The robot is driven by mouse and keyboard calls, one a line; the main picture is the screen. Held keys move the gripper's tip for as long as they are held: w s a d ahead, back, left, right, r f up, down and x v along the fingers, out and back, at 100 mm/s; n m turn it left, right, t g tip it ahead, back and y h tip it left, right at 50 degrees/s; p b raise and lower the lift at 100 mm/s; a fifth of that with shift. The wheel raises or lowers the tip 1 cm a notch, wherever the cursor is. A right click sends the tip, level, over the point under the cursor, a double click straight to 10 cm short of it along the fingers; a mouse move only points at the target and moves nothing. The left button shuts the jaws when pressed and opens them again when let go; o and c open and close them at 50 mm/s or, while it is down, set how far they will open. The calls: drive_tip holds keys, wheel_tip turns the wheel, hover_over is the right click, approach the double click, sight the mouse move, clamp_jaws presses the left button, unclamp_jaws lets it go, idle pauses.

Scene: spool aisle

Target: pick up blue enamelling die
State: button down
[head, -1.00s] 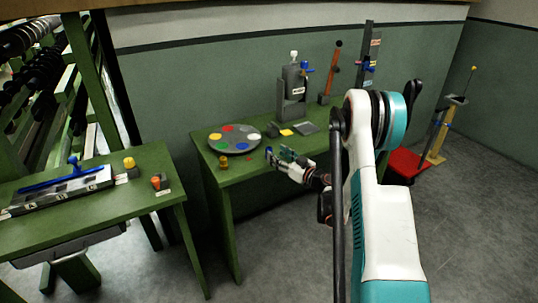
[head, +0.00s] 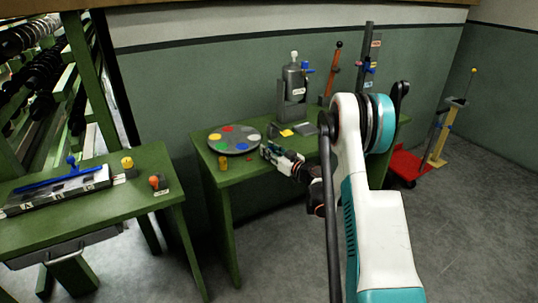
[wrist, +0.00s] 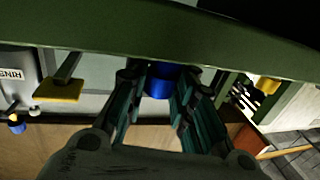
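The blue enamelling die (wrist: 160,84) is a small blue cylinder in the wrist view, which shows the place upside down. It stands at the green table surface, between the ends of my gripper's (wrist: 161,80) two dark teal fingers. The fingers look open, one on each side of the die; I cannot tell whether either touches it. In the head view my gripper (head: 268,151) is low over the front of the far green table (head: 234,177), right of the round colour palette. There the gripper hides the die.
A round palette (head: 234,130) with coloured patches lies left of my gripper. An orange-yellow pot (head: 223,163) stands at the table's front left. Another green table (head: 90,218) is at left.

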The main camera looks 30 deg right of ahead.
idle(0.3)
wheel_tip(320, 180, up, 20)
drive_tip(key=p, duration=0.7)
drive_tip(key=s+a+m+h, duration=0.2)
drive_tip(key=s+a, duration=0.2)
drive_tip(key=a, duration=0.8)
drive_tip(key=s+a+m+h, duration=0.1)
drive_tip(key=s+a+h, duration=0.25)
drive_tip(key=a, duration=0.75)
drive_tip(key=w+d+n+y, duration=0.1)
drive_tip(key=w+d+y, duration=0.1)
drive_tip(key=d, duration=0.9)
drive_tip(key=w+d+n+y, duration=0.2)
drive_tip(key=w+d, duration=0.3)
drive_tip(key=d, duration=0.7)
drive_tip(key=shift+w+y, duration=0.25)
drive_tip(key=shift+y, duration=0.5)
wheel_tip(320, 180, down, 20)
drive_tip(key=b, duration=0.7)
drive_tip(key=shift+r, duration=0.2)
